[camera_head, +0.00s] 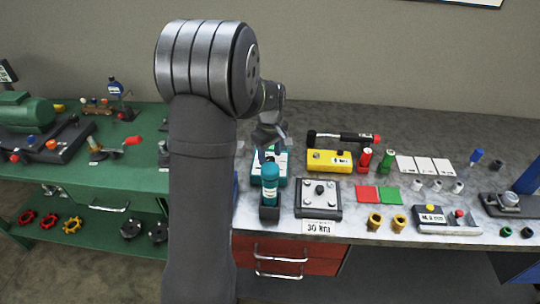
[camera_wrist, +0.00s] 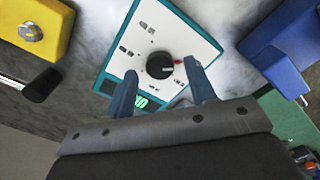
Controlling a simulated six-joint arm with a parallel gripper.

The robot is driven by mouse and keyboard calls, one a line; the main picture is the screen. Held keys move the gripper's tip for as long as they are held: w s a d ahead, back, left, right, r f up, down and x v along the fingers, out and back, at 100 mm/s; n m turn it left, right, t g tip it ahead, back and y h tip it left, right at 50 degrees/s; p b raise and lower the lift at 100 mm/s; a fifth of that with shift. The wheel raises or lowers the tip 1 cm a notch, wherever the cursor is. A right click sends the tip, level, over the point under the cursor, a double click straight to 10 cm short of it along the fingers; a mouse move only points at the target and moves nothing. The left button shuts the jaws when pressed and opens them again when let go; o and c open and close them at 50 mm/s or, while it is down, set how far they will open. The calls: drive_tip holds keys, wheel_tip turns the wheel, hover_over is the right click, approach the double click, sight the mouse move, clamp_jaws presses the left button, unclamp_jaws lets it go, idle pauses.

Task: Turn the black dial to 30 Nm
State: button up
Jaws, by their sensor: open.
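The black dial (camera_wrist: 160,66) sits on the white face of a teal-edged box (camera_wrist: 150,22) in the wrist view. A small red mark lies just right of the dial, and printed labels lie around it. A green display (camera_wrist: 141,101) shows at the box's near edge, partly hidden. My gripper (camera_wrist: 160,68) is open, one finger on each side of the dial with gaps; I cannot tell how far above the face the tips are. In the head view my gripper (camera_head: 268,142) is over the teal box (camera_head: 256,173). A white card (camera_head: 319,227) reads 30 Nm.
A yellow box (camera_head: 330,160) and a plate with knobs (camera_head: 318,198) are to the right. In the wrist view a blue block (camera_wrist: 272,50) is right and a yellow block (camera_wrist: 38,20) left.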

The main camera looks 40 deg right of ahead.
drive_tip(key=shift+f, duration=0.45)
drive_tip(key=shift+c, duration=0.2)
drive_tip(key=c, duration=0.9)
drive_tip(key=shift+c, duration=0.2)
